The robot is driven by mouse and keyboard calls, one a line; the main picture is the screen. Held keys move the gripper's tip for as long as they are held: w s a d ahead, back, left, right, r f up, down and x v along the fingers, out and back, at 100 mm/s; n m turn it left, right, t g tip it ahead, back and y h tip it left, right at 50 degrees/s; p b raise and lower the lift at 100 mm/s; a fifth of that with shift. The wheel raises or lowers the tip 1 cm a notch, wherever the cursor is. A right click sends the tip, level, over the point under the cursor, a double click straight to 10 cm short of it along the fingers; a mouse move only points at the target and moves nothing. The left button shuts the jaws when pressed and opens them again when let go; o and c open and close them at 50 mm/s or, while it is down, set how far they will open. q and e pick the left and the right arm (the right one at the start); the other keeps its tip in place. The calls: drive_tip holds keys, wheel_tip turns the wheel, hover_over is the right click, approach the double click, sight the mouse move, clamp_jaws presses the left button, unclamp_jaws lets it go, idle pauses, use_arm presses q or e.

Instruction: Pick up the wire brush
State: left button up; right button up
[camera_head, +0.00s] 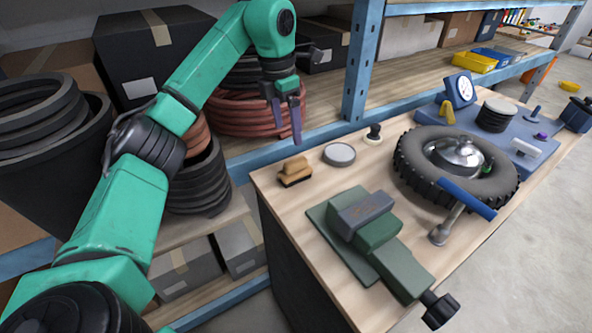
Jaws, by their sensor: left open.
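The wire brush looks to be the small tan block with a dark underside (295,171), lying at the left end of the wooden workbench (290,213). My left gripper (287,124) hangs above and behind it, near the shelf edge, with its purple-grey fingers pointing down. The jaws are open and nothing shows between them. The gripper is apart from the brush and does not cover it. My right gripper is not in view.
A round grey-topped tin (340,154) and a small dark knob-like stamp (374,133) stand right of the brush. A green vise (375,237) sits in front. A tyre (412,165) and blue-headed mallet (467,198) lie to the right. A blue shelf post (361,60) rises behind.

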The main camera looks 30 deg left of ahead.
use_arm(q)
drive_tip(key=p, duration=0.1)
hover_over(295, 160)
drive_tip(key=s, duration=0.1)
drive_tip(key=f, duration=0.4)
drive_tip(key=shift+s+a+f, duration=0.1)
drive_tip(key=shift+a+f, duration=0.1)
drive_tip(key=shift+f, duration=0.05)
drive_tip(key=f+p, duration=0.1)
drive_tip(key=f, duration=0.4)
drive_tip(key=w+f+p, duration=0.1)
drive_tip(key=f, duration=0.1)
drive_tip(key=shift+d+f+p, duration=0.3)
drive_tip(key=shift+f+p, duration=0.05)
drive_tip(key=shift+f, duration=0.05)
drive_tip(key=shift+w+f, duration=0.1)
drive_tip(key=shift+f, duration=0.05)
drive_tip(key=c, duration=0.4)
clamp_jaws()
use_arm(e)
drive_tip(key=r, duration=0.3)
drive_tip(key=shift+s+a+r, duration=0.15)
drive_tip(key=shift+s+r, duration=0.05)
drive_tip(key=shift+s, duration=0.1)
